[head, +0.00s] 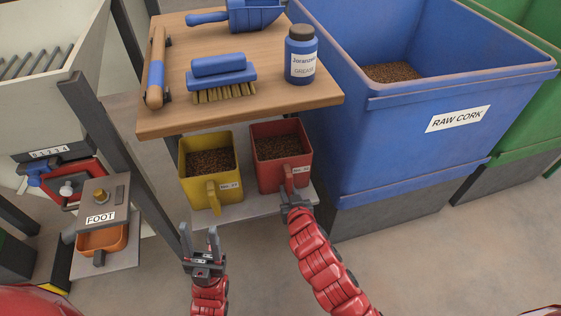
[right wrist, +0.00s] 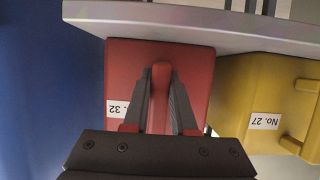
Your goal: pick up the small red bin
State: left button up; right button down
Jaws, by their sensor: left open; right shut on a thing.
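The small red bin (head: 267,157) holds brown granules and stands on the low shelf under the wooden table, right of a yellow bin (head: 191,189). In the right wrist view the red bin (right wrist: 118,75) fills the middle, with a label ending in 32. My right gripper (head: 293,199) is shut on the red bin's front handle (right wrist: 161,80), with one finger on each side of it. My left gripper (head: 201,241) is open and empty, in front of and below the yellow bin.
The shelf (head: 233,213) lies close under the wooden table (head: 272,106), which carries a brush (head: 220,78), a grease jar (head: 300,58) and a blue scoop (head: 250,14). A large blue RAW CORK bin (head: 400,130) stands close on the right. A FOOT pedal unit (head: 103,203) is at left.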

aim_at(288, 170)
dwell(0.3)
notch_tip(288, 170, up, 9)
jog(key=p, duration=0.3)
jog(key=shift+r, duration=0.6)
